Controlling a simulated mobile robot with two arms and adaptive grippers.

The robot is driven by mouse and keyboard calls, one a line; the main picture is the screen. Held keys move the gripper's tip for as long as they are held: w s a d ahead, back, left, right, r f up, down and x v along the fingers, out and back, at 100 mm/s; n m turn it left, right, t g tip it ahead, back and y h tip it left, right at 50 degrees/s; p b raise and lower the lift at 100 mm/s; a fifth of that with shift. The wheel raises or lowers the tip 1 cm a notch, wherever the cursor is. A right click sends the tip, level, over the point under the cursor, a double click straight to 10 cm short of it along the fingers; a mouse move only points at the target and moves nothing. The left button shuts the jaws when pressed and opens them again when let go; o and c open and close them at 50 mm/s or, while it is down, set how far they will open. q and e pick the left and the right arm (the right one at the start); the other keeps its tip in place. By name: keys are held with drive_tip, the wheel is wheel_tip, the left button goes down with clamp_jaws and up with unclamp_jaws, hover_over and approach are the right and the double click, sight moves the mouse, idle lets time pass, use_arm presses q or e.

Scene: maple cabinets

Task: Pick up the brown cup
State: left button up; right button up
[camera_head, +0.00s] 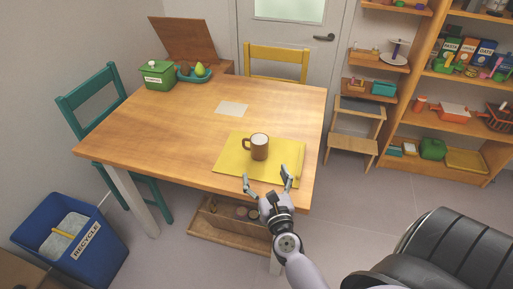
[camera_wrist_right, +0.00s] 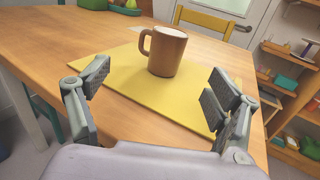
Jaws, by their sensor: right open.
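The brown cup (camera_head: 259,149) stands upright on a yellow mat (camera_head: 228,160) near the front right of the wooden table (camera_head: 190,120). Its handle points left. My right gripper (camera_head: 268,180) is open and empty at the table's front edge, just short of the cup. In the right wrist view the cup (camera_wrist_right: 168,54) stands ahead, beyond and between the spread fingers (camera_wrist_right: 155,88), not touching them. My left gripper is not in view.
A white sheet (camera_head: 231,109) lies behind the mat. A green box (camera_head: 158,76) and a teal dish (camera_head: 186,75) with fruit stand at the back left. A yellow chair (camera_head: 275,62) and a teal chair (camera_head: 88,100) flank the table. A black seat (camera_head: 450,255) is at the lower right.

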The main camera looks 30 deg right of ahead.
sight(255, 148)
drive_tip(key=p+x, duration=0.1)
drive_tip(key=x, duration=1)
drive_tip(key=shift+w+a, duration=0.1)
drive_tip(key=shift+w, duration=0.05)
drive_tip(key=shift+x, duration=2.8)
drive_tip(key=c, duration=1.2)
